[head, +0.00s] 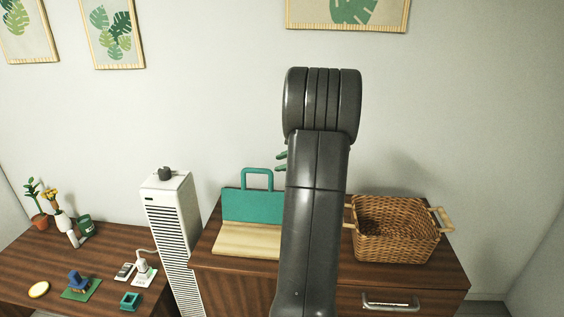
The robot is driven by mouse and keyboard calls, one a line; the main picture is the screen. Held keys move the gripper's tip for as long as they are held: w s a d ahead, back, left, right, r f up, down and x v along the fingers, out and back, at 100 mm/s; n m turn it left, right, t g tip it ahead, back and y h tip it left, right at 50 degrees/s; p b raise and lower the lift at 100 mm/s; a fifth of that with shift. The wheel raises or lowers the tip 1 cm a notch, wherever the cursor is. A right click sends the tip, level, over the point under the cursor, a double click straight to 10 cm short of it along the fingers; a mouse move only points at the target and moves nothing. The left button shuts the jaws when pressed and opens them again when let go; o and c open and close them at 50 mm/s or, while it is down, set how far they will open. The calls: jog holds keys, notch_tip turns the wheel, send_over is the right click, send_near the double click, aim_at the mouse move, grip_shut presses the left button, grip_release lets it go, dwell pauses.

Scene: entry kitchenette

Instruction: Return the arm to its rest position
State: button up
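My arm (318,190) stands upright in the middle of the head view, with a thick rounded joint at its top. My gripper cannot be made out; the arm's own links may hide it. Small green tips (282,160) show at the arm's left edge, and what they belong to is hidden.
A dark wooden cabinet (440,278) behind the arm bears a wicker basket (398,245) and a teal-and-wood handled item (252,205). A white tower unit (172,215) stands left of it. A lower desk (50,262) at left holds plants, a yellow disc and small objects.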

aim_at(257, 171)
jog(key=p+x, duration=0.2)
jog(key=x, duration=1.2)
jog(key=shift+s+p, duration=0.1)
jog(key=shift+p, duration=0.25)
jog(key=shift+s+d, duration=0.1)
jog(key=shift+s, duration=0.05)
